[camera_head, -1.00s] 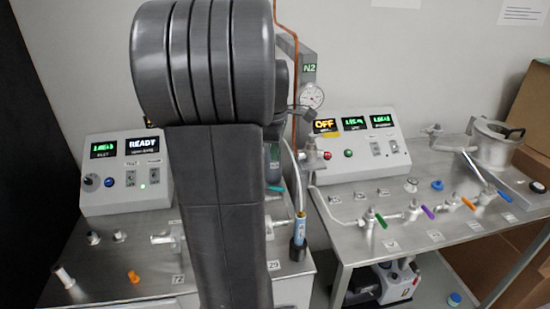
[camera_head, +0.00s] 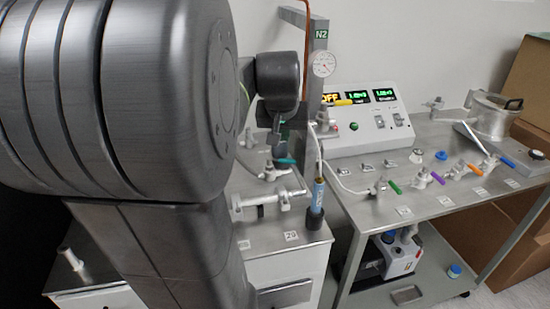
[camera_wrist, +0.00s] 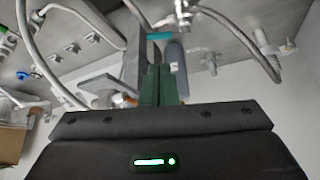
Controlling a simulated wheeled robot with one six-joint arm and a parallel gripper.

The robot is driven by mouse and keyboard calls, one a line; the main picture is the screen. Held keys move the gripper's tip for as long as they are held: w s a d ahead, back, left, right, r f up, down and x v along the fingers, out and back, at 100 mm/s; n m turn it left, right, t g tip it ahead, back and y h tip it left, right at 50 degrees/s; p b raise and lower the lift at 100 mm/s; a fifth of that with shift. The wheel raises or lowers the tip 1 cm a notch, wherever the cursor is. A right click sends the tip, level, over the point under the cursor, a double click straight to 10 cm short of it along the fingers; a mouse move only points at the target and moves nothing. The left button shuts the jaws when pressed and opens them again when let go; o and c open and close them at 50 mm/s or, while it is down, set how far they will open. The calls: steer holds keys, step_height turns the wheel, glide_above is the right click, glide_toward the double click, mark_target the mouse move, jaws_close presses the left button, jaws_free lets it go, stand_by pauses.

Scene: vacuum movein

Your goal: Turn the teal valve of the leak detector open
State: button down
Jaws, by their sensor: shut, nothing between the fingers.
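The teal valve handle (camera_head: 286,161) sits on metal pipework on the left bench, and only a short teal bar shows in the head view. In the wrist view the teal handle (camera_wrist: 159,36) lies crosswise just beyond my fingertips. My gripper (camera_wrist: 160,70) is shut and empty, its green fingers together. A small gap seems to separate them from the handle, though touch cannot be ruled out. In the head view my gripper (camera_head: 279,150) is dark and partly hidden, pointing down above the valve. The body of the leak detector is mostly hidden behind my arm.
A blue-labelled cylinder (camera_head: 319,197) stands right of the valve, with a hose rising from it. The N2 post (camera_head: 316,60) and gauge (camera_head: 324,64) stand behind. The right bench (camera_head: 430,204) holds green, purple, orange and blue handles. A control box (camera_head: 375,122) reads OFF.

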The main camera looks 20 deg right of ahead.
steer(key=x, duration=1.4)
steer(key=shift+w+d+r+p, duration=0.1)
steer(key=shift+p, duration=0.25)
steer(key=shift+w+d+b, duration=0.55)
steer(key=shift+w+d, duration=0.15)
steer(key=shift+w, duration=0.25)
steer(key=shift+s+a, duration=0.55)
steer(key=shift+a, duration=0.05)
steer(key=p, duration=0.1)
glide_toward(287, 161)
steer(key=s+d+r, duration=0.1)
steer(key=s+r, duration=0.2)
steer(key=r, duration=0.3)
